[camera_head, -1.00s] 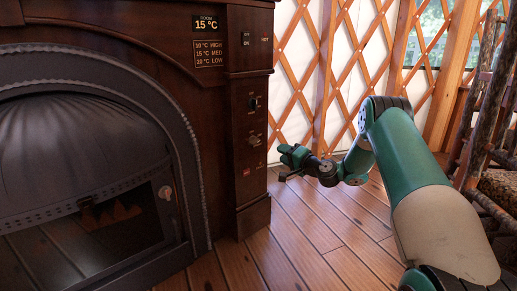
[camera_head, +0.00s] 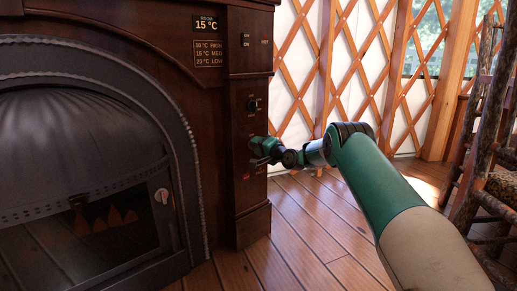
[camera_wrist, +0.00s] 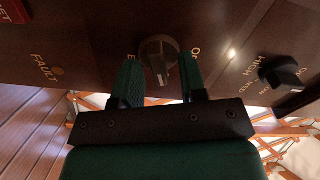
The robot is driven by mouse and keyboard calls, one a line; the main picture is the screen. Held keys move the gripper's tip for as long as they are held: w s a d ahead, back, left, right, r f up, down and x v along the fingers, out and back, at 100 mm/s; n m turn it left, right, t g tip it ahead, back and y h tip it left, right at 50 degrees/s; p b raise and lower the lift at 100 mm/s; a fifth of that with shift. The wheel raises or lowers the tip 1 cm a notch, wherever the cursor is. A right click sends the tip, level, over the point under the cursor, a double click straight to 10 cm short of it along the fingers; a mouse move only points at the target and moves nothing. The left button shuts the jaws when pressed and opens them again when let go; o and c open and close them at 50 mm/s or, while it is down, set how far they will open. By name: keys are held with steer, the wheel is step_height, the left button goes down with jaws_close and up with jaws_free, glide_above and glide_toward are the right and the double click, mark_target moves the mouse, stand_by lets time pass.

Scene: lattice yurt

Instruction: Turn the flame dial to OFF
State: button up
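A dark round dial (camera_wrist: 157,50) with a pale pointer mark sits on the brown stove panel in the wrist view. The mark points toward my palm. Partly hidden lettering starting with O and E flanks it. My gripper (camera_wrist: 162,62) is open, one green finger on each side of this dial; contact is unclear. A second black knob (camera_wrist: 283,73), with HIGH and MED lettering, is at the right. In the head view, my gripper (camera_head: 260,150) is at the lower dial, which it covers; the upper knob (camera_head: 254,105) shows above. No flame label is readable.
The stove's glass door (camera_head: 105,220) is at the left. A display (camera_head: 206,24) reads 15 °C. A FAULT label (camera_wrist: 46,66) is left of the dial in the wrist view. Wooden floor (camera_head: 310,235) lies clear at right; a log chair (camera_head: 490,150) stands at the far right.

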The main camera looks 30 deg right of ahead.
jaws_close()
steer(key=shift+s+a+r+n+b, duration=0.1)
steer(key=shift+n+b, duration=0.25)
steer(key=shift+n, duration=3.1)
steer(key=shift+a+n+b, duration=0.1)
steer(key=shift+n+b, duration=0.25)
steer(key=shift+n, duration=3.1)
